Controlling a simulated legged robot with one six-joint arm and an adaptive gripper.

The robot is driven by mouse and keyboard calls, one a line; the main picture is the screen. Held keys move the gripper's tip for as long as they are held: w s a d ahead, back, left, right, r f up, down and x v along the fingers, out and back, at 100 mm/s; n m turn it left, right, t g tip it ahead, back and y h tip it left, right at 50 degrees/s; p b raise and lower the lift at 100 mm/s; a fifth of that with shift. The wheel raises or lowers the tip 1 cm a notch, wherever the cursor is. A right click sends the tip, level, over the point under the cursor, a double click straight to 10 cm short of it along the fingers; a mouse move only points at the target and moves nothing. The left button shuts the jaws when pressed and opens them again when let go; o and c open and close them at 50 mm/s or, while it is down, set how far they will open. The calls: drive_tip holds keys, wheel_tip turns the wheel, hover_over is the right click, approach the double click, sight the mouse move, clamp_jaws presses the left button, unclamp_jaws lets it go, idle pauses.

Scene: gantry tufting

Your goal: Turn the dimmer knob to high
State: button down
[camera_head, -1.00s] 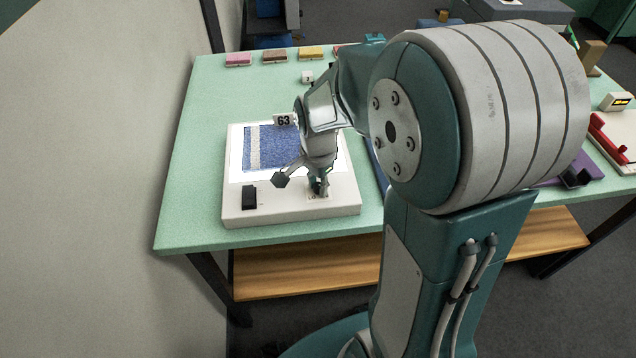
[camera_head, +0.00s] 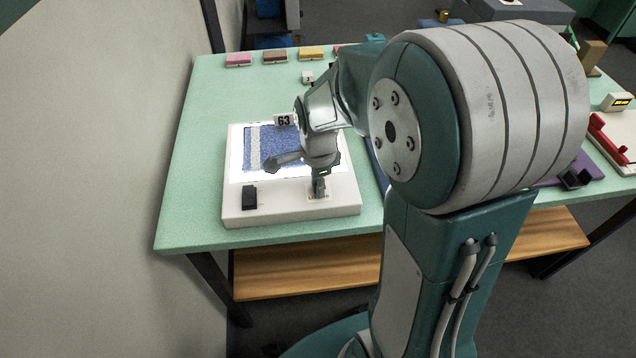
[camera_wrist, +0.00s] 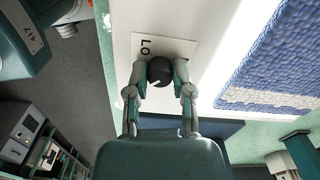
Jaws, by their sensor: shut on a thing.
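The dimmer knob (camera_wrist: 160,71) is a small round black knob with a pale pointer line. It sits on a white label plate (camera_wrist: 178,46) with "LO" readable; the rest of the lettering is covered. My gripper (camera_wrist: 160,80) is shut on the knob, one finger on each side. In the head view my gripper (camera_head: 319,188) points down at the front right of the white light box (camera_head: 290,208), and the knob is hidden behind it. A black rocker switch (camera_head: 249,197) is at the box's front left.
A blue tufted sample with a pale stripe (camera_head: 262,150) lies on the lit panel. Pink (camera_head: 239,60), brown (camera_head: 275,56) and yellow (camera_head: 311,53) blocks line the back edge. The green table (camera_head: 195,165) is clear at left.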

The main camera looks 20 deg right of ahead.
sight(316, 184)
drive_tip(key=shift+w, duration=0.1)
drive_tip(key=shift+c, duration=2.4)
unclamp_jaws()
wheel_tip(316, 184, up, 12)
drive_tip(key=shift+a+f, duration=0.1)
drive_tip(key=s+a+r+n+t, duration=0.1)
drive_tip(key=s+r+n+t, duration=0.1)
drive_tip(key=s+n, duration=0.5)
drive_tip(key=s+a+r+n+t, duration=0.1)
drive_tip(key=s+a+n+t, duration=0.1)
drive_tip(key=s+n, duration=0.5)
drive_tip(key=n+t, duration=0.1)
drive_tip(key=n, duration=0.3)
drive_tip(key=shift+r+n+t, duration=0.3)
drive_tip(key=shift+r, duration=0.05)
